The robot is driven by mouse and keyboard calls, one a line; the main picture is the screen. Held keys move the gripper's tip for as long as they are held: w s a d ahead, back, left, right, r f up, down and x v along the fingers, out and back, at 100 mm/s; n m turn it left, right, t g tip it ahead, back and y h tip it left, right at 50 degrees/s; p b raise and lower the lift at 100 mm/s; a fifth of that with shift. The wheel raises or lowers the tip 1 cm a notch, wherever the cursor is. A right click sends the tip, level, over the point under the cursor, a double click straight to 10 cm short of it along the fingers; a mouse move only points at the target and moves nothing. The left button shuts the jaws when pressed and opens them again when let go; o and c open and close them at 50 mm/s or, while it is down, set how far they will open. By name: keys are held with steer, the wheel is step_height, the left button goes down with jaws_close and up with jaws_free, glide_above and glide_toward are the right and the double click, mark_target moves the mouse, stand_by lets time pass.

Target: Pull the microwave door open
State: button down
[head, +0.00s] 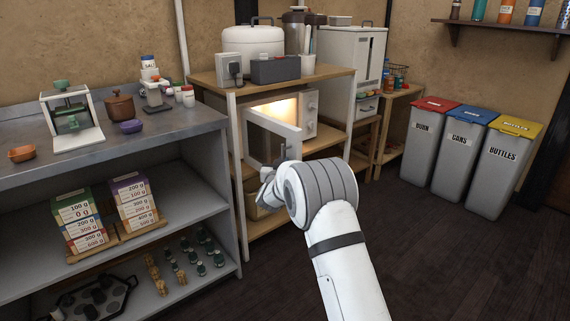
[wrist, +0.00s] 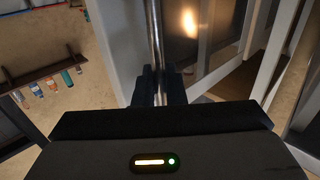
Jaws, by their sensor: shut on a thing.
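The white microwave (head: 311,104) sits on the middle level of the wooden rack, with warm light showing inside. Its door (head: 288,132) stands partly open, with a white frame and dark window. In the wrist view the door (wrist: 203,45) is close beside my gripper, with a warm glow seen in its window. My gripper (wrist: 160,88) is shut on the upright metal handle bar (wrist: 154,35), which runs up between the two dark fingers. In the head view my gripper (head: 266,184) is at the door's lower front, partly hidden by my wrist; the handle cannot be made out there.
The grey counter (head: 180,123) with jars and a scale stands at left. On the wooden rack's top (head: 328,73) are a white cooker (head: 253,42) and a dark grey box (head: 276,70). Several recycling bins (head: 467,140) stand at right. The dark floor (head: 430,250) is clear.

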steer(key=shift+d, duration=0.1)
steer(key=c, duration=1.6)
jaws_free()
steer(key=s+a+p, duration=0.1)
steer(key=s+p, duration=0.1)
steer(key=s, duration=0.5)
steer(key=shift+s+a, duration=0.2)
steer(key=shift+s, duration=0.1)
